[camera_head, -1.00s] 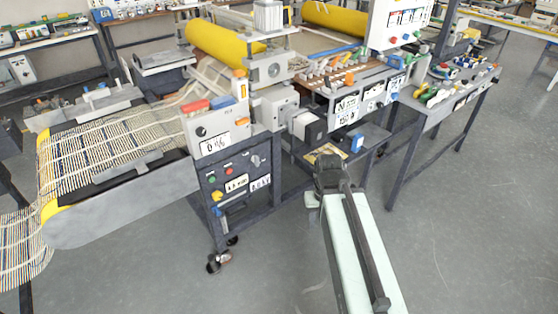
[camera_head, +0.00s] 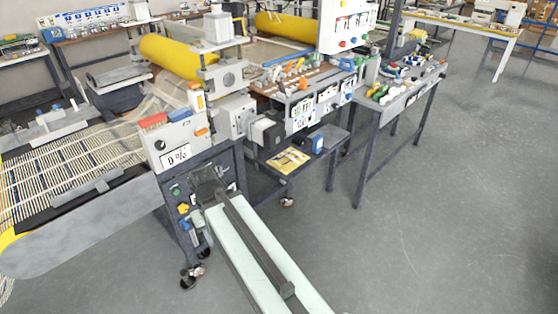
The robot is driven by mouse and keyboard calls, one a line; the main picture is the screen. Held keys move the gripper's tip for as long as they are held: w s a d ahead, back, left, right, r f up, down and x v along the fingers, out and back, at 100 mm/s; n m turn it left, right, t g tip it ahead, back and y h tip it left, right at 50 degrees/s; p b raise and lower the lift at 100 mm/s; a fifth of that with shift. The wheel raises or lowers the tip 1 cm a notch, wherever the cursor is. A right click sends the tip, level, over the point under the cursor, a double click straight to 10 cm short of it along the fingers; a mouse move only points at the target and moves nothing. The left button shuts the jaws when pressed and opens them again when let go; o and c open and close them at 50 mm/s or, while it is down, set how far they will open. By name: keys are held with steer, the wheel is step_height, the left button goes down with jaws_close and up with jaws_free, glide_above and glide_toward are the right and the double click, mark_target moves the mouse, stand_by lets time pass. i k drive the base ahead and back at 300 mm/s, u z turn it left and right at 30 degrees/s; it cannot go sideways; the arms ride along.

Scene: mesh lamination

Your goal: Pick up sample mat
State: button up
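A flat yellow sheet with dark marks (camera_head: 289,160) lies on a low dark shelf (camera_head: 314,161) beside the laminating machine; it may be the sample mat, but I cannot tell for sure. My arm reaches forward from the bottom of the picture, and its dark end with my gripper (camera_head: 206,178) is in front of the machine's control cabinet, left of the yellow sheet and apart from it in the picture. The fingers are too small and dark to make out. I see nothing clearly held.
A blue item (camera_head: 316,143) stands on the shelf to the right of the sheet. The conveyor with striped mesh (camera_head: 65,170) and the control box (camera_head: 178,141) are at the left. A tool table (camera_head: 405,95) stands to the right. The grey floor at right is clear.

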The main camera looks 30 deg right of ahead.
mark_target(286, 162)
steer(key=i, duration=0.95)
